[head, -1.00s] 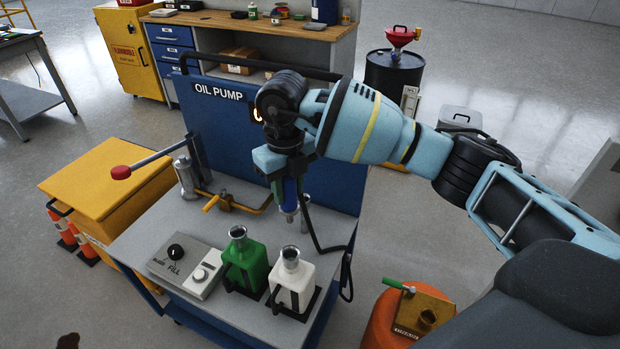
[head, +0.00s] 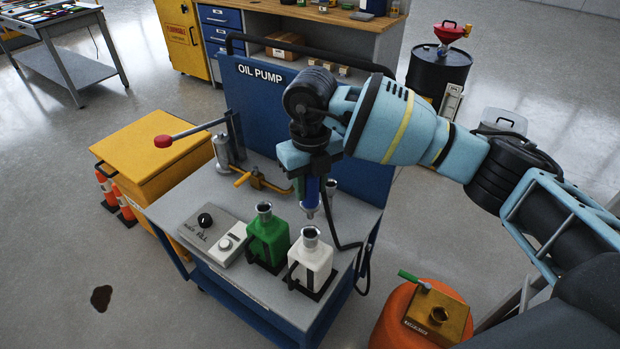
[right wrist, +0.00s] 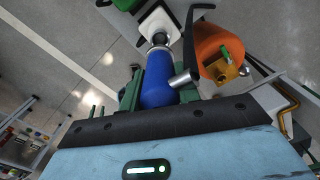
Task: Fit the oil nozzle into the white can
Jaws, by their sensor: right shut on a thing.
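The white can (head: 310,262) stands upright at the front right of the oil pump cart, its open metal neck facing up. My right gripper (head: 312,190) is shut on the blue oil nozzle (head: 311,196) above and behind the can. The nozzle's metal tip points down and is apart from the can's mouth. In the right wrist view the blue nozzle (right wrist: 158,80) sits between the green fingers, with the white can (right wrist: 160,28) beyond its tip. A black hose (head: 352,246) hangs from the nozzle's side. My left gripper is not in view.
A green can (head: 267,238) stands close left of the white can. A control box (head: 215,235) with knobs lies further left. The blue oil pump panel (head: 262,105) rises behind. An orange drum (head: 395,312) stands right of the cart.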

